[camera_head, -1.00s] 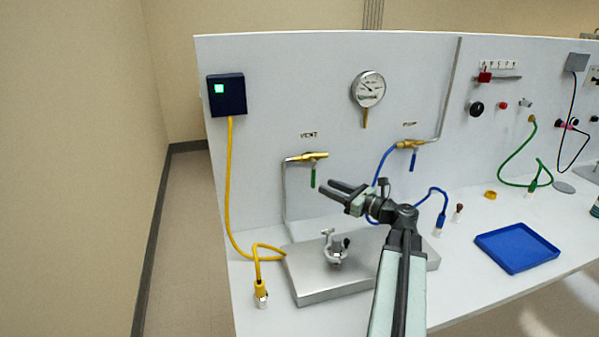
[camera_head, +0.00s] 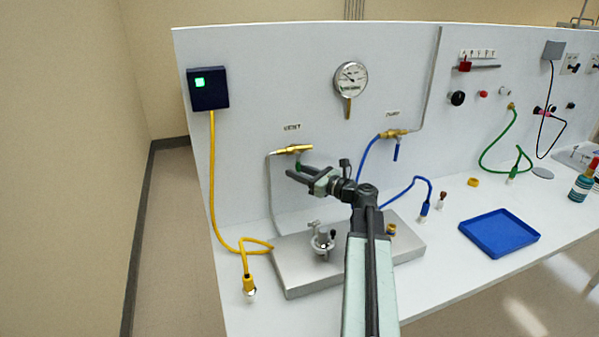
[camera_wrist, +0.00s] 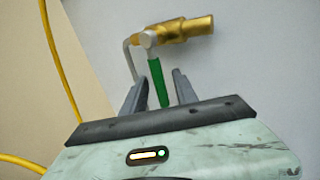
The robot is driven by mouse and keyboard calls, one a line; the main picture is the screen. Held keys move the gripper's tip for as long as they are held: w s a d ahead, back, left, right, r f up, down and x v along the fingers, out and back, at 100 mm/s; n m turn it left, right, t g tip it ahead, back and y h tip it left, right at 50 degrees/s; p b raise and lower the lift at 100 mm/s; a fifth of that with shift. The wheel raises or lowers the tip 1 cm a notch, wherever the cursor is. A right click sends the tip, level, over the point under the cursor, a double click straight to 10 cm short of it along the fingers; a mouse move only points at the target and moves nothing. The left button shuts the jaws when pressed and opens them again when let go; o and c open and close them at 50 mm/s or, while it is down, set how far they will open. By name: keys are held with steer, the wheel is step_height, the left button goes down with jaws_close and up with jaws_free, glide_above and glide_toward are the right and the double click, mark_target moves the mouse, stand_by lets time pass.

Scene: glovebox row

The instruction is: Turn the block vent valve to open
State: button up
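The brass vent valve (camera_head: 293,149) sits on the white panel under the VENT label (camera_head: 292,127), joined to a grey pipe. In the wrist view its brass body (camera_wrist: 185,29) lies sideways, and its green lever handle (camera_wrist: 157,82) hangs down from a pale hub. My gripper (camera_wrist: 155,78) is open, with one finger on each side of the lower part of the green handle. I cannot tell whether either finger touches it. In the head view my gripper (camera_head: 294,175) is just below the valve and hides most of the handle.
The brass pump valve (camera_head: 394,133) with a blue lever is to the right. A gauge (camera_head: 350,78) hangs above. A metal block (camera_head: 296,281) with a clamp stands below on the bench. A yellow cable (camera_head: 213,180) runs down at the left. A blue tray (camera_head: 499,252) lies right.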

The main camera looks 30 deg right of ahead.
jaws_close()
stand_by(1.2)
